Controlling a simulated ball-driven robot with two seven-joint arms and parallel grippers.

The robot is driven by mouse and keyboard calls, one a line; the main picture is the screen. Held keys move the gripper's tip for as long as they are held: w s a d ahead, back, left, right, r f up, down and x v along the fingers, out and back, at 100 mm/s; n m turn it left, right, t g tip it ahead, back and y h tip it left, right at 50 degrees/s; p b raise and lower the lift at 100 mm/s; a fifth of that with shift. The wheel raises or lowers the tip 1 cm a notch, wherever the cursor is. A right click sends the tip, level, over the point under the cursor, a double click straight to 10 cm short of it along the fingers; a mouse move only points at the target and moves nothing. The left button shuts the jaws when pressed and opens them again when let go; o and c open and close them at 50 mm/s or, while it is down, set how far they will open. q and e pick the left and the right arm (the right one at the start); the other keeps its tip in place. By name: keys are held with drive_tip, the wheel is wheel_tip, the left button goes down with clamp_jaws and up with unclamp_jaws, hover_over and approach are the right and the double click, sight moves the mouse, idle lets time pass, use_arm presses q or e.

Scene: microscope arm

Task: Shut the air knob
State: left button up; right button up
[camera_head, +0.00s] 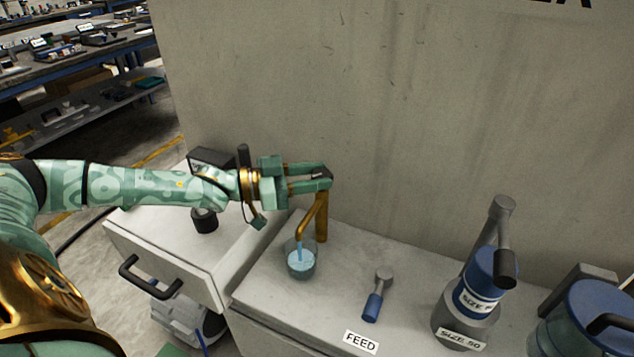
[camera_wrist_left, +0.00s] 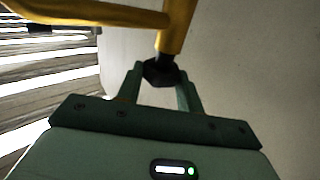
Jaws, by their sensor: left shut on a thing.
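A brass tap (camera_head: 321,218) with a bent spout stands on the light bench top. A black knob (camera_wrist_left: 160,72) sits at the end of the tap's upright stem. My left gripper (camera_head: 322,178) is at the top of the tap, its fingers shut on this knob, one on each side in the left wrist view. In the head view the fingers mostly hide the knob. I see no label on it that names it as the air knob. A blue stream runs from the spout into a glass cup (camera_head: 301,264) holding blue liquid. My right gripper is not in view.
A blue-handled lever (camera_head: 373,305) lies right of the cup, near a FEED label (camera_head: 361,342). A grey and blue device (camera_head: 470,302) marked SIZE 50 stands farther right. A wall rises behind.

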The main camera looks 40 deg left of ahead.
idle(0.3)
use_arm(q)
drive_tip(key=o, duration=1)
drive_tip(key=shift+r, duration=0.15)
drive_tip(key=s+d+r+p, duration=0.7)
drive_tip(key=s+r+p, duration=0.4)
drive_tip(key=p, duration=0.5)
drive_tip(key=shift+s+d+r, duration=0.3)
drive_tip(key=shift+s+r, duration=0.05)
drive_tip(key=shift+r, duration=0.45)
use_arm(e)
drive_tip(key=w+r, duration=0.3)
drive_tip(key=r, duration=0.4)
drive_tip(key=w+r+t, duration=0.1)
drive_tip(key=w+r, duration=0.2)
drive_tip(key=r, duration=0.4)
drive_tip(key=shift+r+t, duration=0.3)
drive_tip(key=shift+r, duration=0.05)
